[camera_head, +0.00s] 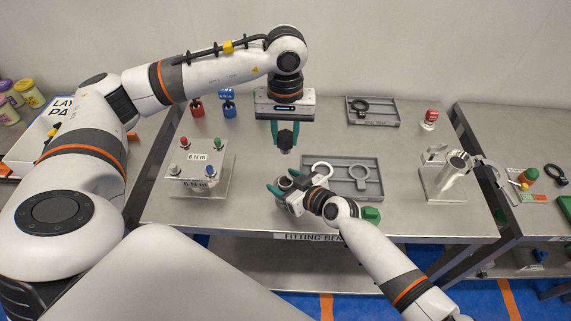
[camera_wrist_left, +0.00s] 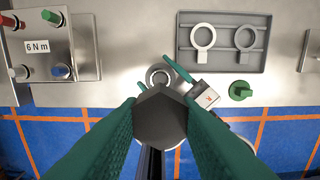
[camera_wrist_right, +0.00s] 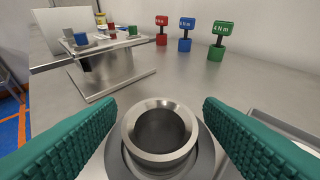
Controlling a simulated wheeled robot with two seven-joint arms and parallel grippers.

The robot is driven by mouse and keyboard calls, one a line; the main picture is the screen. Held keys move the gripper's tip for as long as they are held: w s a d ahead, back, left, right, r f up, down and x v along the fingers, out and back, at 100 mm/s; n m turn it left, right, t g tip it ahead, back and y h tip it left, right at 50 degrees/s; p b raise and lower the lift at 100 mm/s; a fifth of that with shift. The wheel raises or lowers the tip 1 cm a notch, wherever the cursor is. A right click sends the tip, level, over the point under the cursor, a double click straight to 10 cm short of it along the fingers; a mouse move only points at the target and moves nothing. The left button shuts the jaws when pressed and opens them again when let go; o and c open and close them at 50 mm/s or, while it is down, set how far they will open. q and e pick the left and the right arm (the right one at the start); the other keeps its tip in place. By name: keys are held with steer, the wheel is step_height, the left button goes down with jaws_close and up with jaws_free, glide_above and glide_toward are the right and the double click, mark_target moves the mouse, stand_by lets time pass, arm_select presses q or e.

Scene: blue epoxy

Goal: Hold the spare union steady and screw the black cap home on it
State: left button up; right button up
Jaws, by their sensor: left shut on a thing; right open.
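The black cap (camera_wrist_left: 160,118) is a dark hexagonal piece between the green fingers of my left gripper (camera_head: 285,140), which is shut on it. It hangs above the bench, upper middle in the head view. The spare union (camera_wrist_right: 160,130) is a bare metal ring with an open top, upright on a round grey base. It also shows in the left wrist view (camera_wrist_left: 159,76), apart from the cap. My right gripper (camera_wrist_right: 160,142) is open, with a finger on either side of the union and visible gaps. In the head view this gripper (camera_head: 281,184) is low over the bench front.
A grey tray (camera_head: 375,192) with ring wrenches lies right of the union. A 6 N m stand (camera_head: 217,180) is at left, with coloured torque tools behind it. A green piece (camera_wrist_left: 241,90) sits near the front edge. A metal fixture (camera_head: 430,182) stands farther right.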

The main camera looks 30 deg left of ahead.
steer(key=c, duration=0.7)
steer(key=o, duration=0.7)
steer(key=v, duration=1.2)
steer(key=shift+f, duration=0.1)
